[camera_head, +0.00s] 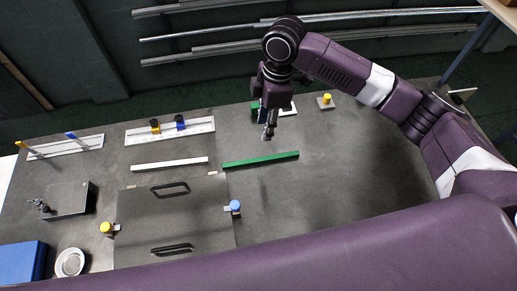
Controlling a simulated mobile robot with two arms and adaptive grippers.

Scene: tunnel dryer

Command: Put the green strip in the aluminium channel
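The green strip (260,159) lies flat on the dark grey table, right of centre, tilted slightly up to the right. A narrow whitish bar (169,164), which looks like the aluminium channel, lies to its left, roughly in line with it and with a small gap between their ends. My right gripper (268,134) points down just beyond the middle of the green strip, apparently above the table and apart from the strip. Its fingers are small and dark, and I cannot tell whether they are open. My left gripper does not show.
A dark panel with two handles (171,188) lies in front of the whitish bar. Yellow (107,228) and blue (235,207) knobs flank it. White plates (170,130) stand behind. A blue box (22,263) is front left. The table right of the strip is clear.

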